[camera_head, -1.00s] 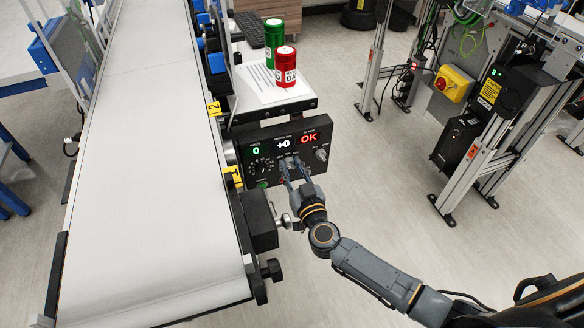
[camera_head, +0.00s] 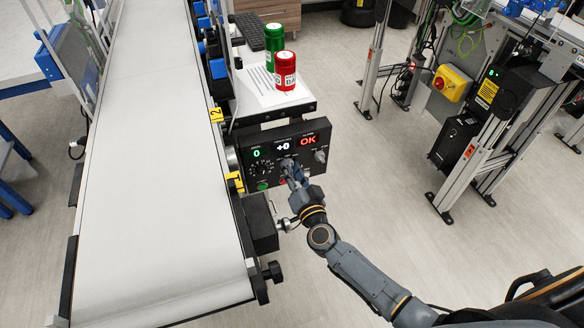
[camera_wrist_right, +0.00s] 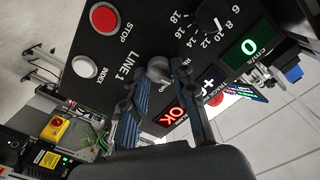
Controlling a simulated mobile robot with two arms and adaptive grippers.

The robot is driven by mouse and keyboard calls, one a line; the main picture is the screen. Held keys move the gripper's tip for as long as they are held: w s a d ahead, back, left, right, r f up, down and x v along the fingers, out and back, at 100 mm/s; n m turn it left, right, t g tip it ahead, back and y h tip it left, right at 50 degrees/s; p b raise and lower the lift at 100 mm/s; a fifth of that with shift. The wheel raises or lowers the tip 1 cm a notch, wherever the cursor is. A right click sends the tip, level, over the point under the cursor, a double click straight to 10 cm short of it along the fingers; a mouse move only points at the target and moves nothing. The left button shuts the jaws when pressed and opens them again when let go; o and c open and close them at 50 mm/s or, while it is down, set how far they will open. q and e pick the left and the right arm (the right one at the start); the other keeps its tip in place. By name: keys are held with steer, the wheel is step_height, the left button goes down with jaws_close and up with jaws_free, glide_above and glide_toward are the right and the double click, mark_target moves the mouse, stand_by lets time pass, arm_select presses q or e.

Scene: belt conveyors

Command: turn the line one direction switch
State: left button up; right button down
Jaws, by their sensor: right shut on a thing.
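The black line 1 control panel (camera_head: 264,157) hangs beside the belt, with lit displays reading 0, +0 and OK. My right gripper (camera_head: 290,172) is at the panel below the +0 display and hides the middle controls in the head view. In the right wrist view, a small grey knob (camera_wrist_right: 160,68) lies between the fingertips of my right gripper (camera_wrist_right: 158,80), near the LINE 1 lettering. The fingers are shut on this knob, which I take to be the direction switch. Its label is partly hidden, and its setting cannot be read. My left gripper is not in view.
A red STOP button (camera_wrist_right: 104,18), a white INDEX button (camera_wrist_right: 84,66) and a speed dial (camera_wrist_right: 211,18) surround the knob. The white belt (camera_head: 150,200) runs at left. Red (camera_head: 285,72) and green (camera_head: 273,42) cans stand on a shelf behind the panel.

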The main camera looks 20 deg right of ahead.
steer(key=m+b, duration=0.1)
steer(key=m, duration=0.9)
steer(key=shift+f, duration=0.15)
steer(key=shift+m, duration=0.4)
steer(key=c, duration=1.1)
jaws_free()
